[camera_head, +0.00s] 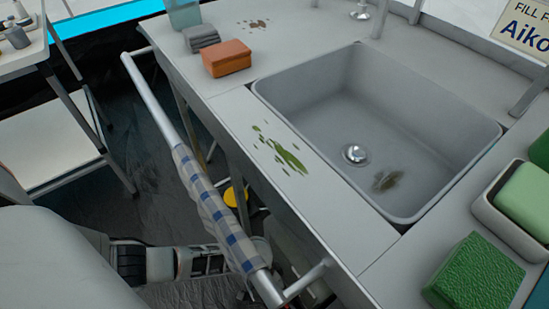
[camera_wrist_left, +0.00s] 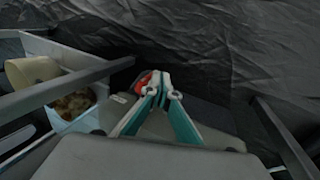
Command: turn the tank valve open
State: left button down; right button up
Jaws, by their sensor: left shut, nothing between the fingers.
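My left gripper (camera_wrist_left: 156,84) is shut in the left wrist view, with its fingertips together and nothing between them. A small red-orange part (camera_wrist_left: 142,82) shows right beside the left fingertip; it may be the tank valve, but its shape is mostly hidden. I cannot tell whether the fingers touch it. A dark grey body (camera_wrist_left: 205,115) lies behind the fingers. In the head view my left arm reaches under the counter, and its gripper is hidden behind the towel and rail. A yellow round part (camera_head: 235,195) shows below the counter. My right gripper is not in view.
The counter's front rail (camera_head: 150,92) with a checked towel (camera_head: 212,212) hangs above my left arm. The counter holds a sink (camera_head: 400,110) and sponges. In the wrist view, a light bin (camera_wrist_left: 50,47) and dark bars flank the gripper.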

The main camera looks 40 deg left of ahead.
pick_arm(q)
jog(key=shift+r+p, duration=0.35)
jog(key=shift+r, duration=0.15)
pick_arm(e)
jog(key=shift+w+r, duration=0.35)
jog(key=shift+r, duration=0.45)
pick_arm(q)
jog(key=shift+r, duration=0.1)
jog(key=v, duration=1.1)
jog(key=shift+r, duration=0.3)
jog(key=shift+a, duration=0.1)
